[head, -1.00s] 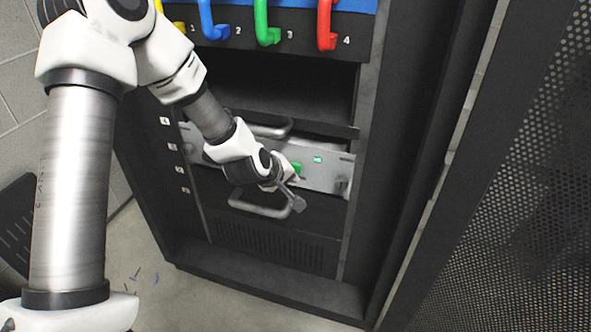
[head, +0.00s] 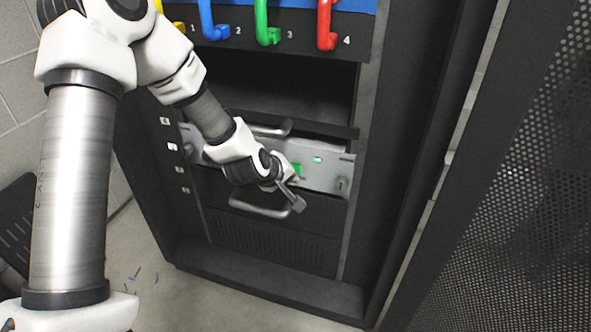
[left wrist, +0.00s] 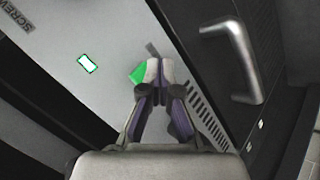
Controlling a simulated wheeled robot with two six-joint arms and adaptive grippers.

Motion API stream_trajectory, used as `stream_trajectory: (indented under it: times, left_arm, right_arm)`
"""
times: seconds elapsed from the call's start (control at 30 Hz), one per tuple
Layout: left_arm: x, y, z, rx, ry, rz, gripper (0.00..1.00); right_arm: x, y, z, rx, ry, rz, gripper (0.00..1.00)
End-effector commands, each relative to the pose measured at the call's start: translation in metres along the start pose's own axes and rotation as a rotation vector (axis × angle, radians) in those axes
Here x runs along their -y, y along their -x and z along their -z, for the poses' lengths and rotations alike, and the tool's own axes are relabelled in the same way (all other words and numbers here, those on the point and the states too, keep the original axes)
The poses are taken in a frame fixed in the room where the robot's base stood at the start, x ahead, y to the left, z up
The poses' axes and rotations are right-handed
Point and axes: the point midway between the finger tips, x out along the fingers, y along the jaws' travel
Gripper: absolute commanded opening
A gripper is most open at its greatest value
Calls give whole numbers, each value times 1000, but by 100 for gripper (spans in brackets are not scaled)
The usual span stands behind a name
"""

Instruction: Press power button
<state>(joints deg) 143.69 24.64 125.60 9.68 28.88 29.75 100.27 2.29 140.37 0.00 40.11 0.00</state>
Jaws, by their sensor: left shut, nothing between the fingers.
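The green power button (head: 297,169) is on the light grey front panel (head: 325,175) of a unit in the black rack. It also shows in the left wrist view (left wrist: 138,74), partly covered by my fingertips. My left gripper (left wrist: 157,72) is shut and empty, its tips at the button's right part. In the head view my left gripper (head: 288,174) is just left of the button. I cannot tell whether the tips touch it or whether it is pushed in. A small bright green-edged light (head: 318,160) is beside the button. My right gripper is not in view.
A grey bar handle (head: 258,210) sticks out below the panel, close to my gripper; another handle (head: 272,131) is above. Coloured hooks (head: 267,25) hang at the top. A perforated door (head: 510,200) stands at the right. Small scraps lie on the floor.

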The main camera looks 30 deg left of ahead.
Motion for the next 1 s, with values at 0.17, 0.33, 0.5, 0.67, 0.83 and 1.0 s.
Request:
stream_trajectory:
  times: [0.17, 0.33, 0.5, 0.67, 0.83, 1.0]
  left_arm:
    - [0, 0, 0, 0, 0, 0, 0]
    - [-4, -4, 4, -1, -1, -1, 0]
    - [-5, -6, 4, 0, -1, 0, 0]
    - [-4, -6, 4, 0, 0, 0, 0]
    - [-5, -6, 5, 0, 0, 0, 0]
    - [-6, -8, 6, 0, 0, 0, 0]
  right_arm:
    - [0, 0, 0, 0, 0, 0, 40]
    - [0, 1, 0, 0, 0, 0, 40]
    - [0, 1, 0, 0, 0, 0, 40]
    - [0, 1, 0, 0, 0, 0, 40]
    - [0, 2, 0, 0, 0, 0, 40]
    - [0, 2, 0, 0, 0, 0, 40]
